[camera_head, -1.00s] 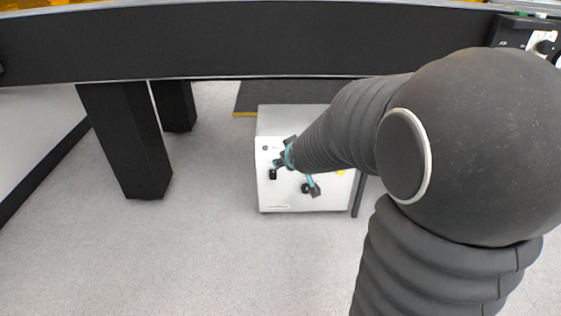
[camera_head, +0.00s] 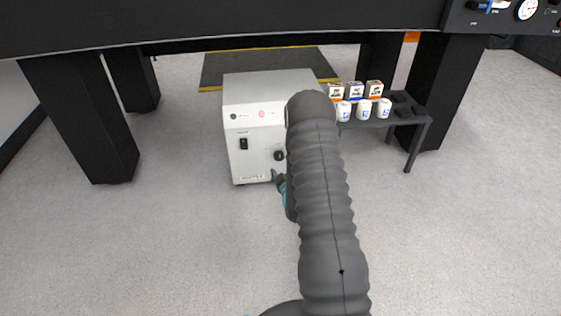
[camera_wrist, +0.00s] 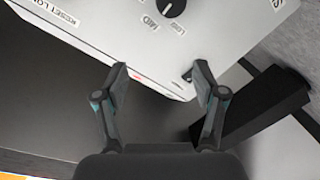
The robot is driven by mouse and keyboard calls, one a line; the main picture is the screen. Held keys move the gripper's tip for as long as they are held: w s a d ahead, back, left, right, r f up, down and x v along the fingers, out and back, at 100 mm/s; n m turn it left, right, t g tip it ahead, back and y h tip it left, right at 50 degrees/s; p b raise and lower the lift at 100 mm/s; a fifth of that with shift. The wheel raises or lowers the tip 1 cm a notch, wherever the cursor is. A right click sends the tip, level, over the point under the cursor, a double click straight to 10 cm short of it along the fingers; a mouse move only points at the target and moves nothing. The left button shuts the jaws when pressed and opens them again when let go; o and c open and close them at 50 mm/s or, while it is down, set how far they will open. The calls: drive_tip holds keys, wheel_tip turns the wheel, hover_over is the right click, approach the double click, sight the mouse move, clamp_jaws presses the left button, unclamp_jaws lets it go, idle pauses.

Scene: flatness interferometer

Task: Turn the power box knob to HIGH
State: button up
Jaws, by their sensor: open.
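The power box (camera_head: 258,170) is a white box on the floor under the black table. Its front has a black rocker switch (camera_head: 243,143) and a black round knob (camera_head: 279,155).
A low dark shelf (camera_head: 385,124) right of the box holds small cartons (camera_head: 354,90) and white cups (camera_head: 363,110). Black table legs (camera_head: 78,120) stand left and right. A dark mat (camera_head: 270,62) lies behind. Floor in front is clear.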

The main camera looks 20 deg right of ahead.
sight(280, 157)
wheel_tip(280, 157, down, 6)
drive_tip(key=s+t, duration=0.1)
drive_tip(key=s, duration=0.2)
drive_tip(key=shift+h, duration=0.3)
drive_tip(key=x, duration=0.4)
drive_tip(key=b+x, duration=0.1)
drive_tip(key=x, duration=0.9)
drive_tip(key=shift+d+r+b, duration=0.15)
drive_tip(key=shift+d+b, duration=0.25)
drive_tip(key=c, duration=1.1)
drive_tip(key=shift+d, duration=0.15)
drive_tip(key=shift+c, duration=0.2)
